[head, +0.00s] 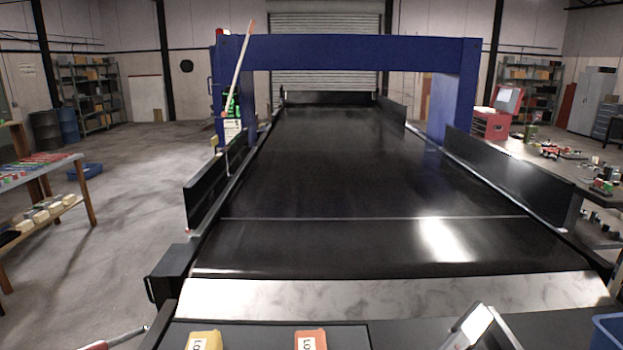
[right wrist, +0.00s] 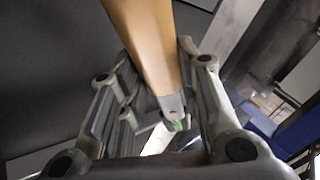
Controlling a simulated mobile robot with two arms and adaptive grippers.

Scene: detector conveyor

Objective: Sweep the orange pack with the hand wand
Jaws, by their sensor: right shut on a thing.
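The orange pack (head: 310,339) lies on the dark surface at the bottom edge of the head view, and its near part is cut off by the frame. It bears dark printed letters. My right gripper (right wrist: 155,52) is shut on a long tan-orange bar, seemingly the hand wand (right wrist: 146,38), which has a grey end and a small green spot. The bar runs between the fingers and out of the top of the right wrist view. A grey angular piece (head: 482,328) stands right of the pack, and I cannot tell what it is. My left gripper is not in view.
A yellow pack (head: 205,340) lies left of the orange one. Beyond a pale metal strip (head: 390,296), the black conveyor belt (head: 350,170) is bare and runs under a blue arch (head: 350,50). A blue bin (head: 608,332) is at the bottom right corner.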

